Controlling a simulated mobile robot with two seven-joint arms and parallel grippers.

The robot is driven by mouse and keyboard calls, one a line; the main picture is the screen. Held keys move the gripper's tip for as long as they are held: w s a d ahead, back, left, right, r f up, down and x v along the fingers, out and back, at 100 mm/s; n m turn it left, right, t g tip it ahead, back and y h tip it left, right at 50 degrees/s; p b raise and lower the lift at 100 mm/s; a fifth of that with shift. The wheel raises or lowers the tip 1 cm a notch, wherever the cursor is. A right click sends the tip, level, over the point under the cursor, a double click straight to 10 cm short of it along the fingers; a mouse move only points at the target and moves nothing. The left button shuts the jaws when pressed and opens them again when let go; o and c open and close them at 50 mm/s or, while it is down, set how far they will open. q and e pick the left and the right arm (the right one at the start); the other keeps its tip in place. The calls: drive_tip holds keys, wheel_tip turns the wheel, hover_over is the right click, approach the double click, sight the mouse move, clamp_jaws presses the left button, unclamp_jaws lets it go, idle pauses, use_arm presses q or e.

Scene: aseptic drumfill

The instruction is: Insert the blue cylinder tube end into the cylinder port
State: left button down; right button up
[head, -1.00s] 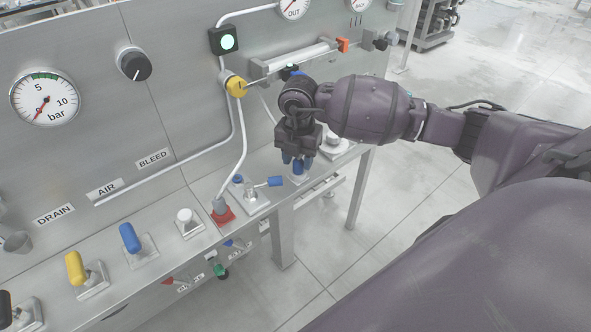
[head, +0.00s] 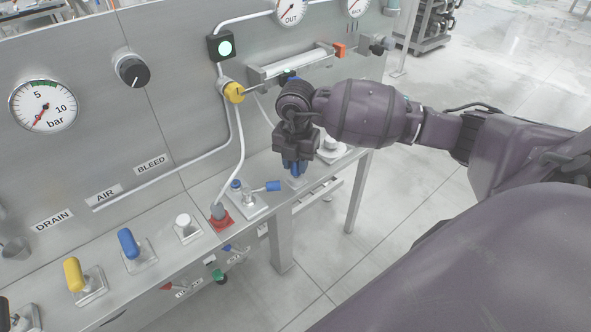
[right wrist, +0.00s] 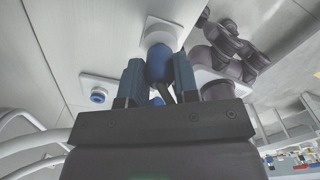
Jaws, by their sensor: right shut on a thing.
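My right gripper (head: 295,168) points down over a small plate (head: 298,182) on the bench ledge in the head view. In the right wrist view its two blue-grey fingers (right wrist: 158,82) are shut on a blue cylindrical piece (right wrist: 158,62), which looks like the tube end. The far end of that piece is at a round collar on a pale plate (right wrist: 163,30); I cannot tell whether it sits inside it. A blue-ringed port (head: 236,184) on its own plate stands left of the gripper; a similar blue ring (right wrist: 98,95) shows in the wrist view. My left gripper is out of view.
A grey fitting on a red base (head: 221,217) with a white hose stands farther left.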

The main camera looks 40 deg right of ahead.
drive_tip(key=shift+r+p, duration=1.1)
drive_tip(key=shift+r, duration=0.9)
